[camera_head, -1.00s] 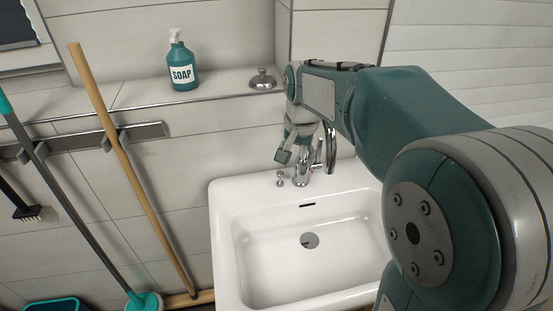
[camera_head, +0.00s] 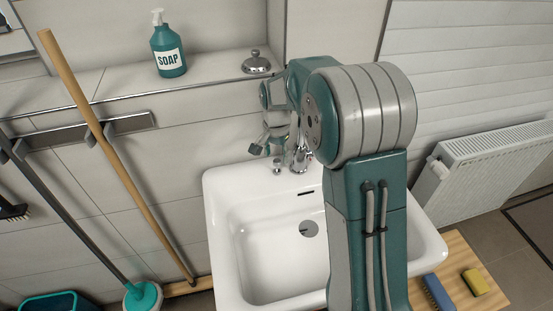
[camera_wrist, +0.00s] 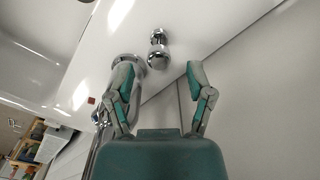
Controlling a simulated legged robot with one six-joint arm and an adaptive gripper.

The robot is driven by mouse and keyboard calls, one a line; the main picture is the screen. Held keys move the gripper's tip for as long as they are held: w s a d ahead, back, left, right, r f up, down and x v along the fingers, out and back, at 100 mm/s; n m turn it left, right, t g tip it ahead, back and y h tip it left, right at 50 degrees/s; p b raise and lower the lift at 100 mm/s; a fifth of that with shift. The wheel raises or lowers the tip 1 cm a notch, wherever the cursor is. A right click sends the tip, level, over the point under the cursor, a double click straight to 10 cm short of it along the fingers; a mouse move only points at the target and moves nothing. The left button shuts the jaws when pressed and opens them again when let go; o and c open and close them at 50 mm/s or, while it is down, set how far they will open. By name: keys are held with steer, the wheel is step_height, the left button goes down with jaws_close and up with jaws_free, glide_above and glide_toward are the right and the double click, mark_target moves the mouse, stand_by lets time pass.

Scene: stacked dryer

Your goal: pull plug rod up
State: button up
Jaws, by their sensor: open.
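The plug rod (camera_wrist: 158,50) is a small chrome knob on a short stem at the back rim of the white sink (camera_wrist: 190,20). In the head view the rod (camera_head: 277,167) stands left of the chrome faucet (camera_head: 300,160). My gripper (camera_wrist: 160,85) is open and empty in the wrist view, its two teal fingers spread, with the rod's knob beyond and between the fingertips. The left finger overlaps the faucet's chrome base. In the head view my gripper (camera_head: 264,148) hangs just above and left of the rod. I see no contact with the rod.
A soap bottle (camera_head: 168,48) and a chrome bell (camera_head: 256,62) stand on the ledge above. A radiator (camera_head: 490,165) is at right. The sink bowl (camera_head: 270,250) is empty, with a drain at its bottom.

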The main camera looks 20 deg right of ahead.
steer(key=shift+f, duration=1.15)
steer(key=shift+c, duration=0.4)
jaws_close()
steer(key=shift+r, duration=1.55)
steer(key=shift+o, duration=0.4)
jaws_free()
